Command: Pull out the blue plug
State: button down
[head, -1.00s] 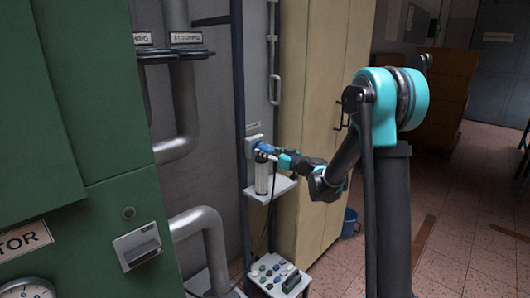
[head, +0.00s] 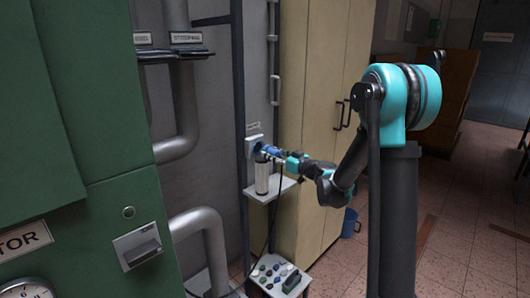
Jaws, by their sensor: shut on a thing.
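The blue plug (head: 271,152) is at the fingertips of my gripper (head: 279,156), in front of the wall socket (head: 252,143). My gripper is shut on the plug and holds it from the right side. The plug sits a little to the right of the socket's face. The picture is too small to tell whether its tip is fully clear of the socket. A dark cable (head: 271,218) hangs down below the gripper.
A white-and-grey cylinder (head: 262,177) stands on a small shelf (head: 279,188) just below the socket. A low stand (head: 268,283) with several small parts is beneath. Beige cabinets (head: 322,110) stand behind my arm. Grey pipes (head: 205,222) are at left.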

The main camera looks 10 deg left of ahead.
jog(key=shift+s+d, duration=0.45)
jog(key=shift+d, duration=0.05)
jog(key=shift+d, duration=0.1)
jog(key=shift+w+d+f, duration=0.15)
jog(key=shift+d+f, duration=0.05)
jog(key=shift+d, duration=0.1)
jog(key=d+f, duration=0.4)
jog(key=d, duration=0.3)
jog(key=d+f, duration=0.4)
jog(key=d, duration=0.4)
jog(key=x, duration=0.6)
jog(key=f+x, duration=0.1)
jog(key=x, duration=1.2)
jog(key=shift+w+a+f, duration=0.1)
jog(key=shift+w+f, duration=0.2)
jog(key=shift+f, duration=0.05)
jog(key=shift+a+f, duration=0.2)
jog(key=shift+f, duration=2.25)
jog(key=shift+f, duration=0.4)
